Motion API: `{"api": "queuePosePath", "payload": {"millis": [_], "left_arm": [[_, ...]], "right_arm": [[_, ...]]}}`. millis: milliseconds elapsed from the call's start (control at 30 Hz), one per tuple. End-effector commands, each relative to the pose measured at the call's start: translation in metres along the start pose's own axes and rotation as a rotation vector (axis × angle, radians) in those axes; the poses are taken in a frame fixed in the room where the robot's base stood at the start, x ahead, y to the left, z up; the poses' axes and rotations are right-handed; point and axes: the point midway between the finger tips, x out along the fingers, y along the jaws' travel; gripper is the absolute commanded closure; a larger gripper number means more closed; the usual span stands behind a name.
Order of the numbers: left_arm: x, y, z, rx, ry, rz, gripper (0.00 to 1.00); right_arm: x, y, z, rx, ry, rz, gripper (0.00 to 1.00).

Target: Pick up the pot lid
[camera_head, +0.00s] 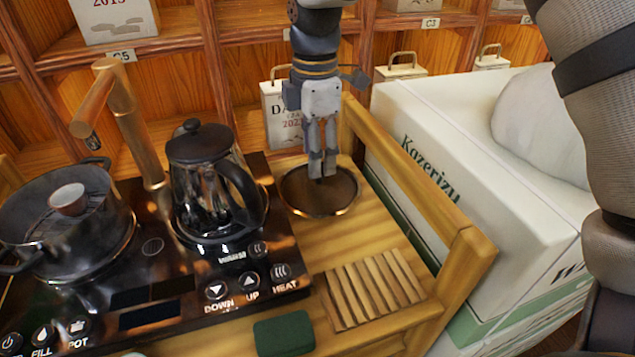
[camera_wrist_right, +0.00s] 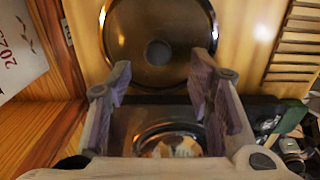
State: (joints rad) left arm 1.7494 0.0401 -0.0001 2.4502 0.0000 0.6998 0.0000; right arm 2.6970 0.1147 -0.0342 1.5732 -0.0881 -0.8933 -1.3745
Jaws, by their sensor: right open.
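A dark pot (camera_head: 62,250) stands on the left of the black cooktop. My right gripper (camera_head: 322,176) is far to the right of that lid, pointing down over a round brown disc (camera_head: 320,205) with a metal rim. In the right wrist view the fingers (camera_wrist_right: 160,90) are apart with nothing held, and the disc (camera_wrist_right: 185,70) shows a grey round centre. My left gripper is out of view.
A glass kettle (camera_head: 205,190) and a copper tap (camera_head: 125,110) stand between the pot and my right gripper. A slatted wooden rack (camera_head: 370,288) and a green block (camera_head: 284,334) lie in front. A raised wooden rail (camera_head: 410,170) and white boxes (camera_head: 470,150) bound the right side.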

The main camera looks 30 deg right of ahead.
Motion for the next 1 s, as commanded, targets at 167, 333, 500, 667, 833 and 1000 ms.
{"api": "queuePosePath", "payload": {"millis": [167, 333, 500, 667, 833, 1000], "left_arm": [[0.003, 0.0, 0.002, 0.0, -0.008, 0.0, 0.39], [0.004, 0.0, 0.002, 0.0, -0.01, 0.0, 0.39], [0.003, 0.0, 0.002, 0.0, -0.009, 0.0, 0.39], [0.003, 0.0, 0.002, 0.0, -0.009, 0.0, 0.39], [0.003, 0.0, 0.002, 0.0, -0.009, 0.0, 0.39], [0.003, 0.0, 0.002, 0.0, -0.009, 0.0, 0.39]], "right_arm": [[0.036, 0.001, 0.008, 0.001, -0.002, -0.007, 0.53], [0.047, 0.002, 0.007, 0.0, 0.0, 0.0, 0.53], [0.046, 0.002, 0.007, 0.0, 0.0, 0.001, 0.57], [0.046, 0.002, 0.007, 0.001, 0.0, 0.001, 0.93], [0.046, 0.002, 0.007, 0.001, 0.0, 0.001, 1.0], [0.045, 0.002, 0.007, 0.001, 0.001, 0.001, 1.0]]}}
